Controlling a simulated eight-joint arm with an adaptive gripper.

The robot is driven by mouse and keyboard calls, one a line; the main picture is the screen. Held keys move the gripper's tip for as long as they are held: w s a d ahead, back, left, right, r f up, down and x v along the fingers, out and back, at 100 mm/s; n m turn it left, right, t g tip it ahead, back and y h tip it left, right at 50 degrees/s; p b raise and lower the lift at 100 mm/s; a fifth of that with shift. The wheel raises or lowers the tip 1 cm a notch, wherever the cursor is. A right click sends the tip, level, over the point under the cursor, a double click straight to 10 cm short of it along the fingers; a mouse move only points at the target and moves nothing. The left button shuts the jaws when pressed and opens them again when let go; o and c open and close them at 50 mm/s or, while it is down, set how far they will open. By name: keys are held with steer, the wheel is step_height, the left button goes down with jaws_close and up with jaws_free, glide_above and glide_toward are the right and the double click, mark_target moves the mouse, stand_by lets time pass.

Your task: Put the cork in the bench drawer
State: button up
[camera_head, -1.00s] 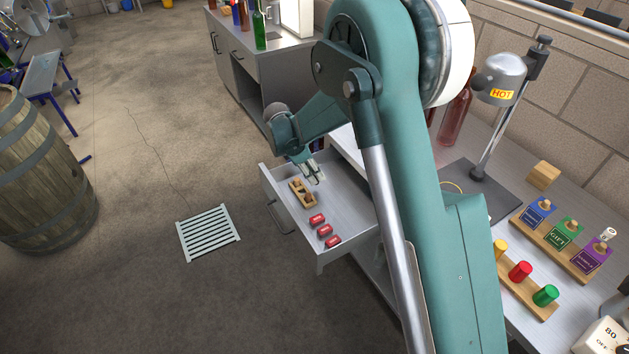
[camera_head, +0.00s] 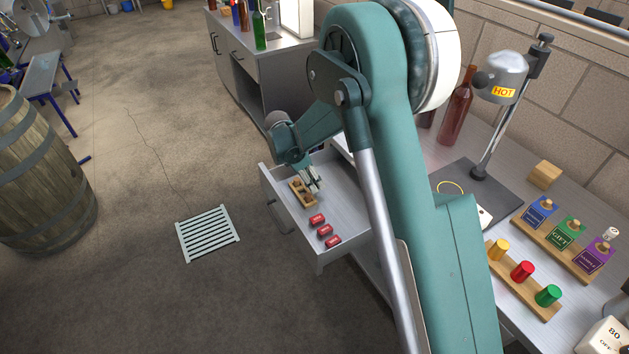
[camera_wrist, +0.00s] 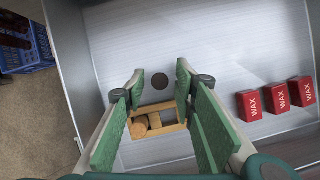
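The bench drawer (camera_head: 345,200) is pulled open; its pale metal floor also shows in the wrist view (camera_wrist: 220,50). My gripper (camera_head: 315,182) is over the drawer. In the wrist view my gripper (camera_wrist: 160,72) has its green-padded fingers spread with an empty gap between the tips. A small wooden tray (camera_wrist: 165,105) with compartments lies on the drawer floor, below and between the fingers. A round tan piece that looks like the cork (camera_wrist: 138,130) sits at the tray's left end. Whether it lies fully inside a compartment is unclear.
Several red wax blocks (camera_wrist: 276,96) lie in a row in the drawer. A dark round spot (camera_wrist: 160,81) marks the drawer floor. On the bench are a lamp-like heater marked HOT (camera_head: 500,75), a red-brown bottle (camera_head: 456,112), coloured stoppers (camera_head: 522,270) and a wooden block (camera_head: 545,174).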

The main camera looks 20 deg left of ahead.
steer(key=shift+r, duration=0.15)
steer(key=p+v, duration=0.2)
steer(key=v, duration=1)
steer(key=shift+p, duration=0.3)
steer(key=shift+d+r, duration=0.1)
stand_by(0.6)
